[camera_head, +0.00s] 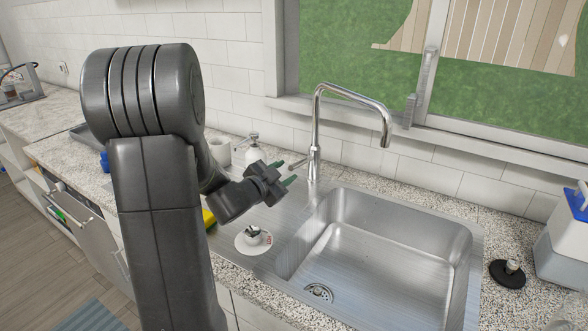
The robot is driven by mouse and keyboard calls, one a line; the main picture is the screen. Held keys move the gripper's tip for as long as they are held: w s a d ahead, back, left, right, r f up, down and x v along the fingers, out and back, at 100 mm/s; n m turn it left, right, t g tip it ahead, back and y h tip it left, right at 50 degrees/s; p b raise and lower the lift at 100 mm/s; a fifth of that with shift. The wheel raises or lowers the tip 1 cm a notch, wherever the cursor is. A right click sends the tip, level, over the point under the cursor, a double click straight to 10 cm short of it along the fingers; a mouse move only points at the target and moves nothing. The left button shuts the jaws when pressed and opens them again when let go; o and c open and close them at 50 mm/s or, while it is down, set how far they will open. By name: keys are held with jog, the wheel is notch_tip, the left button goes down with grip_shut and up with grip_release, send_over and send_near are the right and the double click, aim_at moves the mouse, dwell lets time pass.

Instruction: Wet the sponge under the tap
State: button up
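The sponge (209,219), yellow with a dark green side, lies on the steel drainboard left of the basin, partly hidden by my arm. The chrome tap (316,130) stands behind the sink, its arched spout reaching right over the basin. The small lever at its base is partly visible. The steel sink basin (398,228) looks empty, and no water stream shows. My gripper (298,170) is in the air in front of the tap's base, up and right of the sponge. Its two green-tipped fingers are apart with nothing between them.
A white round item with a metal top (253,239) sits on the drainboard. A white bottle (254,150) and a grey cup (220,150) stand behind it. A black disc with a knob (508,271) and a white-and-blue container (566,245) are right of the sink.

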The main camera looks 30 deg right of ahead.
aim_at(298, 164)
jog(key=f+v, duration=0.1)
jog(key=v, duration=0.5)
jog(key=shift+a+r, duration=0.15)
jog(key=shift+r, duration=0.35)
jog(key=x, duration=1.3)
jog(key=shift+d+p, duration=0.4)
